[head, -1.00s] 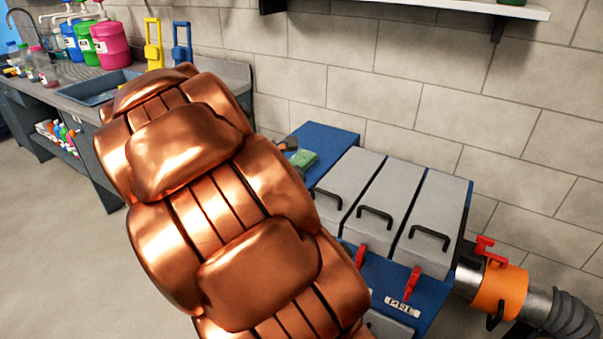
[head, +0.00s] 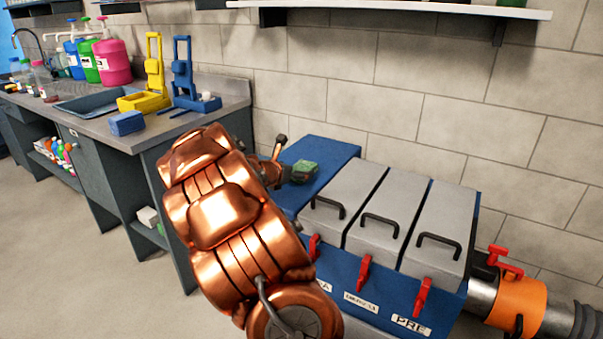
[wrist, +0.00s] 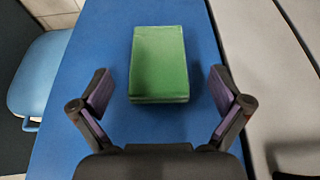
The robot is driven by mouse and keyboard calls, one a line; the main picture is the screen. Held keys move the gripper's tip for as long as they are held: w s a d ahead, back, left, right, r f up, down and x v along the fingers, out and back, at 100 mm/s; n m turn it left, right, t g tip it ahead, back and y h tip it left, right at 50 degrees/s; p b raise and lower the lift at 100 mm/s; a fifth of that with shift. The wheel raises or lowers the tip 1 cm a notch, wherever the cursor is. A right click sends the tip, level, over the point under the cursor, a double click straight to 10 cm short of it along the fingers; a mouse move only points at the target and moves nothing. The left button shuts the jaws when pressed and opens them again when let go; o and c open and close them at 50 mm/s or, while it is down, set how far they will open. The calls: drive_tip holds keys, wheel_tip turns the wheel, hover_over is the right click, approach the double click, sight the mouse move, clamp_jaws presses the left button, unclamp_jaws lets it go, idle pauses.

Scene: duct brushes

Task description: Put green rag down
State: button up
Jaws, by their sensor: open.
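The green rag (head: 305,171) is a folded block on the blue top (head: 325,151) of the cabinet, left of the grey lids. In the wrist view the rag (wrist: 158,62) lies flat and upright in the picture, centred ahead of my gripper (wrist: 160,84). My gripper is open, with one finger to each side of the rag's near end. Gaps of blue surface show between the rag and both fingers. In the head view my gripper (head: 281,166) is small and partly hidden by my arm, just left of the rag.
Grey lids (head: 343,207) with black handles stand right of the blue top. An orange duct collar (head: 517,307) is at the lower right. A counter (head: 85,112) with a sink, bottles and blue and yellow stands is at the left. A blue seat (wrist: 38,75) shows in the wrist view.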

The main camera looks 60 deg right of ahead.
sight(301, 168)
drive_tip(key=shift+x, duration=2.4)
drive_tip(key=shift+w+r, duration=0.1)
drive_tip(key=shift+w, duration=0.1)
drive_tip(key=shift+r, duration=0.1)
drive_tip(key=c, duration=1.3)
